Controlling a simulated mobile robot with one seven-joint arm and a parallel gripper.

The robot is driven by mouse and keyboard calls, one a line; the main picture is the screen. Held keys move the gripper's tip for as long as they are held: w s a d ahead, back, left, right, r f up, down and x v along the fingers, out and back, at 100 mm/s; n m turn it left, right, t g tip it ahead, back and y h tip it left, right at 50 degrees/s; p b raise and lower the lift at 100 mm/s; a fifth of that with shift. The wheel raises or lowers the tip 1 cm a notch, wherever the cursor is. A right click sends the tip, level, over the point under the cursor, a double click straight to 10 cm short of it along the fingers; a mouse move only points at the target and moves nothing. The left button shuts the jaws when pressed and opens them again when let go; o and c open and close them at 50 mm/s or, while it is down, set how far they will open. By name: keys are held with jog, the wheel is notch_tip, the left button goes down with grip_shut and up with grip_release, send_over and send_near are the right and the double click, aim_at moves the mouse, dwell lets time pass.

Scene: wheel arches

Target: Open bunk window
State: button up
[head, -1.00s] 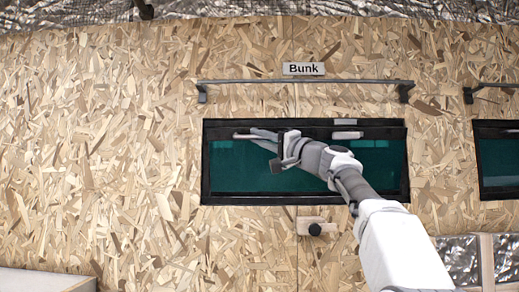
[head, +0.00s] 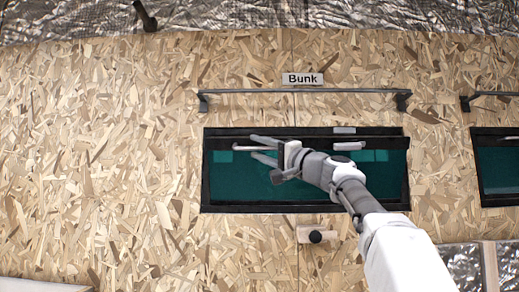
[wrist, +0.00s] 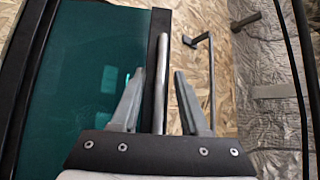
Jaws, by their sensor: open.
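The bunk window (head: 225,185) has a teal pane in a black frame, under a sign reading "Bunk" (head: 302,79). It looks shut. A thin grey bar handle (head: 240,148) runs along its upper part. My gripper (head: 254,147) is open in front of the window's upper left. In the wrist view, the bar (wrist: 160,85) lies between the two spread fingers of my gripper (wrist: 162,80), with gaps seen on both sides. The bar's middle is hidden behind my gripper and arm in the head view.
A dark rail (head: 300,90) is fixed above the window. A wooden block with a black knob (head: 316,236) sits below it. Another window (head: 498,170) is at the right. Crinkled foil (head: 230,14) covers the top. The chipboard wall left of the window is clear.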

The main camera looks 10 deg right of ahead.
jog(key=shift+s+d+f+b, duration=0.25)
jog(key=shift+s+b, duration=0.05)
jog(key=shift+b, duration=0.1)
jog(key=b+v, duration=0.8)
jog(key=v, duration=0.8)
jog(key=shift+s+d, duration=0.15)
jog(key=shift+s, duration=0.05)
jog(key=shift+f, duration=0.1)
